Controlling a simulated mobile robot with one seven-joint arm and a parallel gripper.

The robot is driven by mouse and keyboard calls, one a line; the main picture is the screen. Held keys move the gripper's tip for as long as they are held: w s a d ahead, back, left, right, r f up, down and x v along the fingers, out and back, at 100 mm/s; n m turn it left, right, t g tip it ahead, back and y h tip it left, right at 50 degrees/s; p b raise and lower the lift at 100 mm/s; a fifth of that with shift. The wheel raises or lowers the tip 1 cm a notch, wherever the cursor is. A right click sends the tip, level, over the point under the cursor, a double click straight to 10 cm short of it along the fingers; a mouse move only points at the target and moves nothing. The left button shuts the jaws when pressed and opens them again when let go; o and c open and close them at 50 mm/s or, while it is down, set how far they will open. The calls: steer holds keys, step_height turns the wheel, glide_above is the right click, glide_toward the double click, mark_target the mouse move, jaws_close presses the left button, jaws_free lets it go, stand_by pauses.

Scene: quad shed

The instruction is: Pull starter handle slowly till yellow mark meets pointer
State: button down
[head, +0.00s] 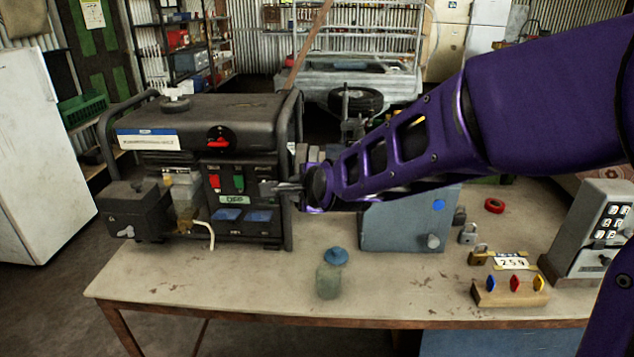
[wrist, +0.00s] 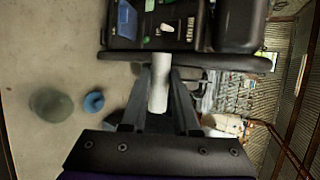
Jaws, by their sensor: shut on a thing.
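The generator (head: 215,110) stands on the left of the bench, with red and green switches on its front; part of it shows at the top of the wrist view (wrist: 240,20). My gripper (head: 280,188) reaches in from the right to the generator's right front edge. In the wrist view my gripper (wrist: 158,98) is shut on a pale, rounded grip (wrist: 158,85), which looks like the starter handle. The handle's cord is hidden, and the handle is not clear in the head view. I cannot make out a yellow mark or a pointer.
A grey-blue box (head: 405,225) stands below my arm. Padlocks (head: 468,234), a wooden key block (head: 510,293) and a keypad box (head: 597,235) are at right. The front middle is mostly clear.

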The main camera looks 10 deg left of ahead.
steer(key=shift+f, duration=0.1)
steer(key=c, duration=0.6)
jaws_free()
steer(key=shift+w, duration=0.1)
